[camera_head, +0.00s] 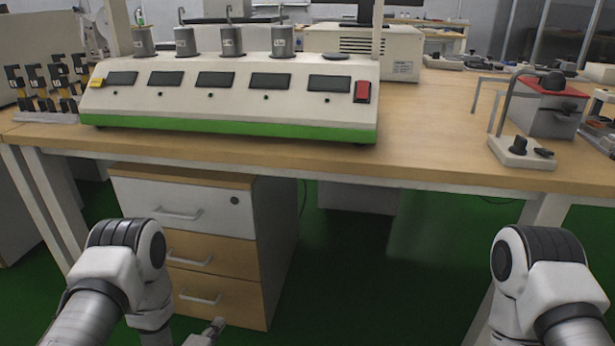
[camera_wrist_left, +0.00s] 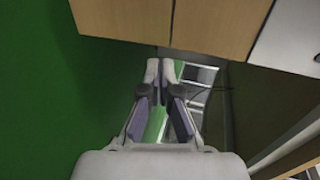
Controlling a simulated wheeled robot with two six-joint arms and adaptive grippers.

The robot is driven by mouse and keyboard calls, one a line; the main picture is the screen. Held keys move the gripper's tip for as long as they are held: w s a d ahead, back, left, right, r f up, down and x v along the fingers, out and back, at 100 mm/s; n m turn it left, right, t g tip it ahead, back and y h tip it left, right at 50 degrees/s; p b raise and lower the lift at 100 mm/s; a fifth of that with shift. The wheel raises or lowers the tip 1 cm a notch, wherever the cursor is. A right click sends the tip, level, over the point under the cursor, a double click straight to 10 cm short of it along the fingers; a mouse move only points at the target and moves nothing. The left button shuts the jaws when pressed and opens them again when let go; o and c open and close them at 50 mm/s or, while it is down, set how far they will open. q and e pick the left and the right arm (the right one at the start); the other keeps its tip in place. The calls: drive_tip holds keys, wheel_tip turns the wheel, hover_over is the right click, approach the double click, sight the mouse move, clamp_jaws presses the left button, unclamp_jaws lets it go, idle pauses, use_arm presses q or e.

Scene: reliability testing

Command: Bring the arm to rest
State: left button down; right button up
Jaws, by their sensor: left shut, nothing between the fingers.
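My left gripper (camera_head: 215,328) shows at the bottom of the head view, low in front of the drawer cabinet and below the table top. In the left wrist view the same gripper (camera_wrist_left: 160,70) has its two fingertips together with nothing between them. My left arm is bent down at the lower left of the head view. My right arm is bent at the lower right. My right gripper is out of the frame.
A wooden table (camera_head: 440,150) spans the view, its front edge above my arms. A drawer cabinet (camera_head: 205,232) stands under it. A white and green tester (camera_head: 230,95) with several weights sits on top. A red-topped device (camera_head: 545,108) stands at right. Green floor (camera_wrist_left: 60,110) lies open below.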

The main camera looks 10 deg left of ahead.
use_arm(q)
drive_tip(key=s+d+f+n+g+y, duration=0.1)
drive_tip(key=s+f+n+g, duration=0.2)
drive_tip(key=s+n+g, duration=0.85)
drive_tip(key=s+d+f+n+g, duration=0.1)
drive_tip(key=s+f+n+g, duration=0.4)
drive_tip(key=s, duration=1.4)
wheel_tip(320, 180, up, 40)
drive_tip(key=n+t+p, duration=0.2)
drive_tip(key=n+p, duration=0.1)
drive_tip(key=p, duration=3.6)
drive_tip(key=shift+w, duration=0.1)
